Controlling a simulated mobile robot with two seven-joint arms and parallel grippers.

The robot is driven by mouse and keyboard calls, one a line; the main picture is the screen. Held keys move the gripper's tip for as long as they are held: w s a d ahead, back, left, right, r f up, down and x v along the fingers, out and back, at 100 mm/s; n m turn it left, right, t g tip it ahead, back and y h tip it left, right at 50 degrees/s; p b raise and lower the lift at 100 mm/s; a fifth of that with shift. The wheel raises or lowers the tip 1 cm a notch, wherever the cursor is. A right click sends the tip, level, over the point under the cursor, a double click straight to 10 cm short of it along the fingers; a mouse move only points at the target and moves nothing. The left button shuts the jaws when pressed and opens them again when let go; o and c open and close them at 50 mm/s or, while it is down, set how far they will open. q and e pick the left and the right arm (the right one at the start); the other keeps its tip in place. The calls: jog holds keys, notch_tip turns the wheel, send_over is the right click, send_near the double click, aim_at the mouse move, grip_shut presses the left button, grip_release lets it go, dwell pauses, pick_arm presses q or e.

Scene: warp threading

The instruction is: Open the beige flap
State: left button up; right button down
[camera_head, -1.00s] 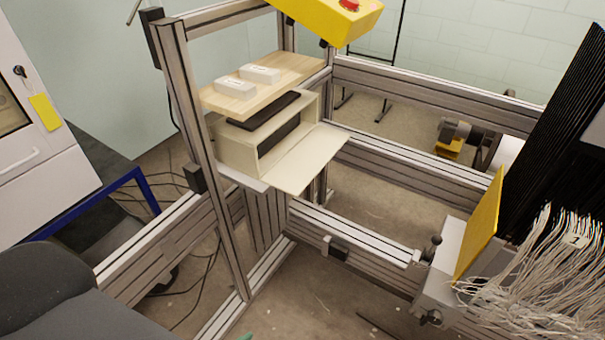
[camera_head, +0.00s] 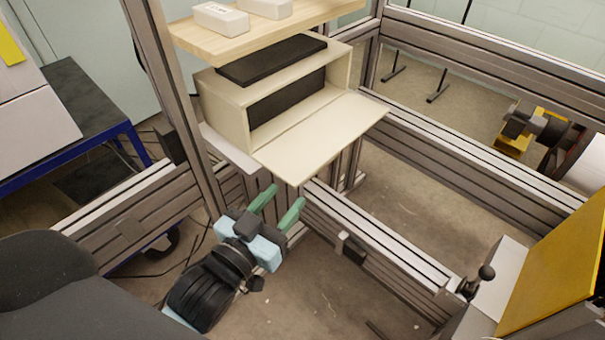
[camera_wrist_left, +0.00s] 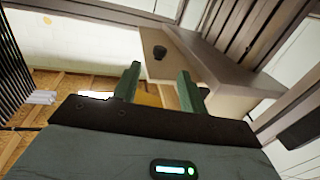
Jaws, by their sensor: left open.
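The beige flap (camera_head: 322,137) is folded down from the front of a beige box (camera_head: 222,104) and sticks out roughly level. The box's front is open and its inside is dark. My left gripper (camera_head: 288,194) is open and empty, with its green fingers below the flap's near edge and pointing up toward it. In the left wrist view the open fingers (camera_wrist_left: 159,70) point toward a pale panel with a black knob (camera_wrist_left: 160,52), which looks like the flap's underside. A gap to the flap shows in the head view. My right gripper is out of view.
A wooden shelf (camera_head: 200,40) with white blocks stands above the box, and a black slab (camera_head: 271,60) lies on the box top. Metal frame rails (camera_head: 380,238) run below and beside it. A yellow panel (camera_head: 555,268) is at the right. Floor shows between the rails.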

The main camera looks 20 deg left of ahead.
aim_at(303, 177)
pick_arm(q)
jog(key=shift+w+d, duration=0.2)
jog(key=shift+w, duration=1.05)
jog(key=shift+w+d, duration=0.15)
jog(key=shift+w, duration=1.05)
jog(key=shift+w+d, duration=0.2)
jog(key=shift+w, duration=1.05)
grip_shut()
